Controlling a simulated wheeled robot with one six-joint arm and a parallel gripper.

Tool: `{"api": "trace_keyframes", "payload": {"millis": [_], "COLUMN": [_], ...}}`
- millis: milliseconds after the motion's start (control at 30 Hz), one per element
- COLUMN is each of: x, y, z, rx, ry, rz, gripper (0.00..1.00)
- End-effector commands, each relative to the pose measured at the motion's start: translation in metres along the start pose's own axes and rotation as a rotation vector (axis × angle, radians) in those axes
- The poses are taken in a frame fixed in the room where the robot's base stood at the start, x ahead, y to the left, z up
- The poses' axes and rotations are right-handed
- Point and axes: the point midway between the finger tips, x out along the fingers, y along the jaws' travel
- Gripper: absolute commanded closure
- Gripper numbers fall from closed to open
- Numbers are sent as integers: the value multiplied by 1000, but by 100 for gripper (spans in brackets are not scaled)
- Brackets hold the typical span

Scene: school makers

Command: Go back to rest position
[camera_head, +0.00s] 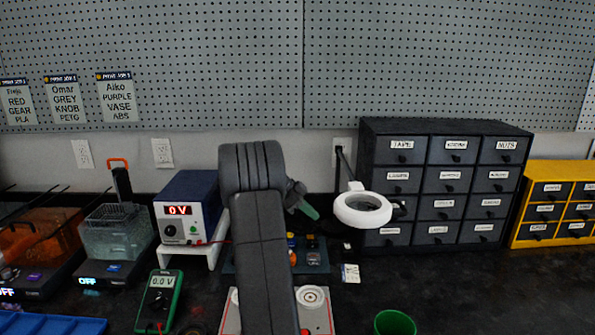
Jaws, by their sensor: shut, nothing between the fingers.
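My arm (262,235) rises from the bottom edge in the middle of the head view, with its dark grey bend (252,167) in front of the back wall. I cannot make out my gripper; it is either hidden behind the arm or outside the picture. A dark piece with a green tip (308,209) shows just right of the bend, and I cannot tell what it belongs to. No object is seen held.
Left of my arm stand a power supply (187,207), a green multimeter (159,298) and a clear tank (115,235). Right are a magnifier lamp (351,218), dark drawers (376,180), yellow drawers (527,228) and a green cup (394,322). The black bench (490,295) is clear at front right.

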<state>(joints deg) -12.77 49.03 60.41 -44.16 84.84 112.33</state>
Motion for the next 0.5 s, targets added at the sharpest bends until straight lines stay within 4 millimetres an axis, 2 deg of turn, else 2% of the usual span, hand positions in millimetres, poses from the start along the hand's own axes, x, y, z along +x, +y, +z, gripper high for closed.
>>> {"api": "trace_keyframes", "payload": {"millis": [233,500], "x": [18,70], "y": [1,3], "z": [0,1], "rx": [-1,-2], "ry": [1,-2], "rz": [4,12], "gripper": [100,100]}}
